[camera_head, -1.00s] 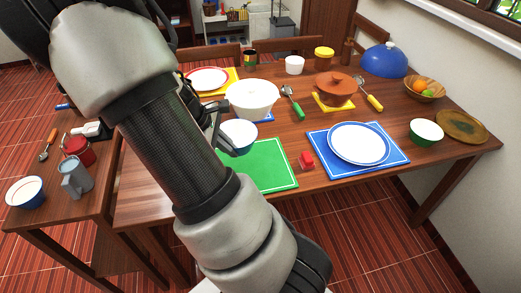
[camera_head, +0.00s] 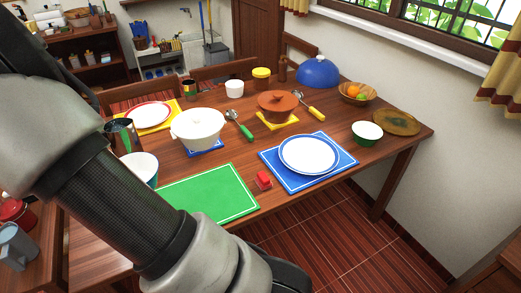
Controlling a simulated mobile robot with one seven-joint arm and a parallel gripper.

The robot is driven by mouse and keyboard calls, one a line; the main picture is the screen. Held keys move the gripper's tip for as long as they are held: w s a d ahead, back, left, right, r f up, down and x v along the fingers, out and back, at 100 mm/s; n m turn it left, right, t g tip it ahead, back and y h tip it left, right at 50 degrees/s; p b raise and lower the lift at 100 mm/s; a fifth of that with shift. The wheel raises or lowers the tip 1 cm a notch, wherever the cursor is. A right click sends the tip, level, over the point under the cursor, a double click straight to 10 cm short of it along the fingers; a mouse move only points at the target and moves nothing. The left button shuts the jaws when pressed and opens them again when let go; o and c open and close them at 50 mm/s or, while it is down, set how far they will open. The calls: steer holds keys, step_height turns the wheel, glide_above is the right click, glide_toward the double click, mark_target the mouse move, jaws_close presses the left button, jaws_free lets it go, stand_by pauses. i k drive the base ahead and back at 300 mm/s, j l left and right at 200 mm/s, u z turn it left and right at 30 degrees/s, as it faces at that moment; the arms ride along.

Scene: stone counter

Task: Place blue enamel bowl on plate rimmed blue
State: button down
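The plate rimmed blue (camera_head: 308,154) is white with a blue rim and lies empty on a blue placemat (camera_head: 341,163), well to the right of my gripper.
Between them lie a green mat (camera_head: 208,193) and a red block (camera_head: 263,178). A green bowl (camera_head: 367,132) stands right of the plate.

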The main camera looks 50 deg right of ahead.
mark_target(307, 164)
steer(key=l+z, duration=0.15)
steer(key=z, duration=1.2)
steer(key=l, duration=1.35)
steer(key=i, duration=0.05)
